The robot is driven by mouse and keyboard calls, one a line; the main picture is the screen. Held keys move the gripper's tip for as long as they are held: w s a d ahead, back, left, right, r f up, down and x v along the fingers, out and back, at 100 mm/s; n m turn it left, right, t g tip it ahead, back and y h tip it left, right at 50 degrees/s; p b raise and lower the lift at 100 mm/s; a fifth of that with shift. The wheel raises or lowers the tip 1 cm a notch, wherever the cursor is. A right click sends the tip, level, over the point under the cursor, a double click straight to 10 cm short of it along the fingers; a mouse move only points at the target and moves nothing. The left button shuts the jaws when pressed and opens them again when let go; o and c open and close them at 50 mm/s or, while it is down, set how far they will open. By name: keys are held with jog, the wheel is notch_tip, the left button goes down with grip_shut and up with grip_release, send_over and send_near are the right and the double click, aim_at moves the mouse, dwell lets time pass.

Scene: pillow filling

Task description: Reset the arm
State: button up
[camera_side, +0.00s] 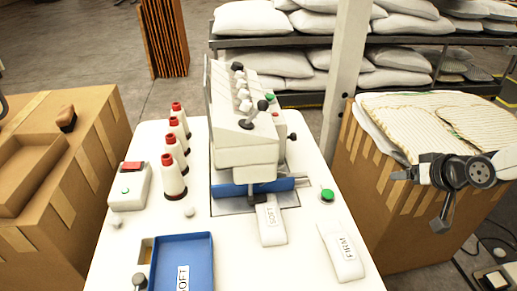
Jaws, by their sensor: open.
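My arm reaches in from the right edge, and my gripper (402,174) points left over the near side of the large cardboard box (390,215) with folded striped covers (440,120). The gripper is small in this view; its jaws are open and nothing shows between them. It is well apart from the white table (235,262) and the machine.
A white sewing machine (243,140) stands on the table. Thread cones (174,178), a blue tray (186,250), a SOFT block (270,222), a FIRM block (341,252) and a green button (327,195) are there. A post (346,70) and pillow shelves (300,45) stand behind.

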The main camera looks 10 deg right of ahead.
jog(key=s+d+f+g+h, duration=0.1)
jog(key=s+d+f+g, duration=0.2)
jog(key=s, duration=1.2)
jog(key=shift+s+d+n+g+h, duration=0.15)
jog(key=shift+d+n+g+h, duration=0.2)
jog(key=shift+d+g, duration=1.95)
